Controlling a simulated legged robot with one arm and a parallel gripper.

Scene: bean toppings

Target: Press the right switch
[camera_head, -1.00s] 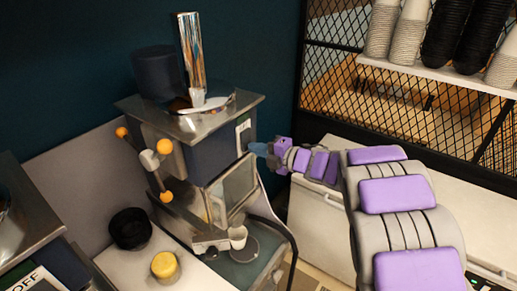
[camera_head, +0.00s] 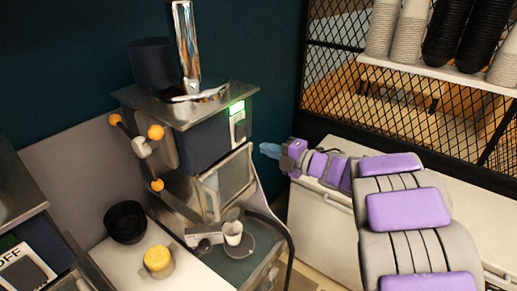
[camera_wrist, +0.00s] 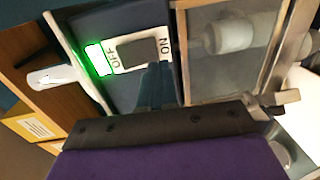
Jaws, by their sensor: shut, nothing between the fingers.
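The right switch (camera_head: 238,126) is on the side panel of the steel-topped machine (camera_head: 205,150) in the middle of the head view. A green light (camera_head: 237,106) glows just above it. In the wrist view the switch is a dark rocker (camera_wrist: 138,52) on a white plate between the words OFF and ON, with the lit green light (camera_wrist: 97,60) beside the OFF end. My gripper (camera_head: 268,150) is shut and empty, just right of the panel with a small gap in the head view. In the wrist view its fingers (camera_wrist: 155,86) point at the panel near the ON end.
Another switch plate marked OFF (camera_head: 25,272) is at the lower left. A white cup (camera_head: 232,233) stands below the machine's glass door (camera_head: 228,182). A black bowl (camera_head: 126,222) and a yellow-topped jar (camera_head: 158,261) stand on the left counter. A white chest (camera_head: 320,225) lies under my arm.

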